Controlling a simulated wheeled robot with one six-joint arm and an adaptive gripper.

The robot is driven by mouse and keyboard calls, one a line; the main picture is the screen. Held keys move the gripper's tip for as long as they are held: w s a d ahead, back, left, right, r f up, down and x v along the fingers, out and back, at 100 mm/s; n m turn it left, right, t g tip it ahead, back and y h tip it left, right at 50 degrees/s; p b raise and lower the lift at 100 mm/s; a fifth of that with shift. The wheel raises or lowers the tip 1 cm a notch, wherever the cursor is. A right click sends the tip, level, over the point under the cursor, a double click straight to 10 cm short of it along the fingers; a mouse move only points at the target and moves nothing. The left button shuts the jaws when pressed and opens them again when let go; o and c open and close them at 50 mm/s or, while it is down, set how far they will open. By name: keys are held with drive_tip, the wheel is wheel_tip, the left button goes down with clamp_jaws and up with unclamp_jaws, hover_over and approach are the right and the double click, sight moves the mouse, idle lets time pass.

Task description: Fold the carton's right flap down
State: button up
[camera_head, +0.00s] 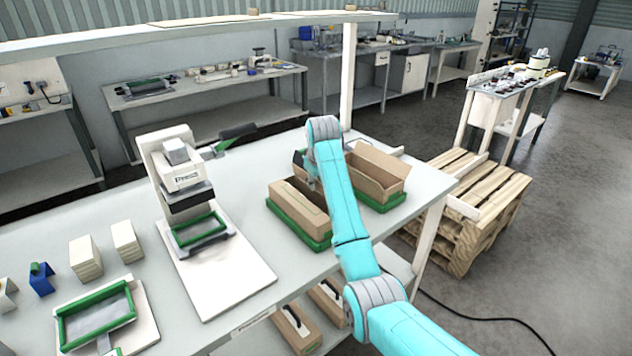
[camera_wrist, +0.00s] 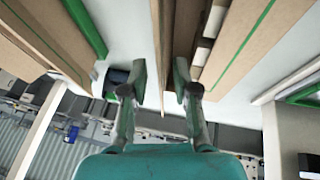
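Two brown cartons sit in green trays on the workbench (camera_head: 262,255). The nearer carton (camera_head: 298,212) is left of my arm, its top looking mostly covered. The other carton (camera_head: 379,178) is to the right, with a raised panel along it. In the wrist view, my gripper (camera_wrist: 160,76) has its two fingers apart. A thin upright brown board (camera_wrist: 162,40), looking like a carton flap, stands between them without visible contact on both sides. In the head view my arm hides most of the gripper and part of the cartons, so I cannot tell which carton the board belongs to.
A white press-like device (camera_head: 178,175) with a green frame stands left of the cartons. A green-rimmed tray (camera_head: 97,318) and small blocks (camera_head: 86,258) are at the near left. A wooden pallet stack (camera_head: 465,200) stands beyond the bench's right end. A white post (camera_head: 348,75) rises behind.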

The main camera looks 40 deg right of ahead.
drive_tip(key=shift+w+f, duration=0.1)
drive_tip(key=shift+f, duration=0.2)
clamp_jaws()
drive_tip(key=shift+a+f+n+t+h, duration=0.2)
drive_tip(key=shift+a+f+n+h, duration=0.25)
drive_tip(key=shift+h, duration=0.95)
drive_tip(key=shift+a+f+n+t+h, duration=0.2)
drive_tip(key=shift+a+h, duration=0.3)
drive_tip(key=shift+h, duration=0.9)
drive_tip(key=shift+a+f+n+t+h, duration=0.2)
drive_tip(key=shift+a+f+n+h, duration=0.25)
drive_tip(key=shift+h, duration=0.95)
drive_tip(key=shift+r, duration=0.15)
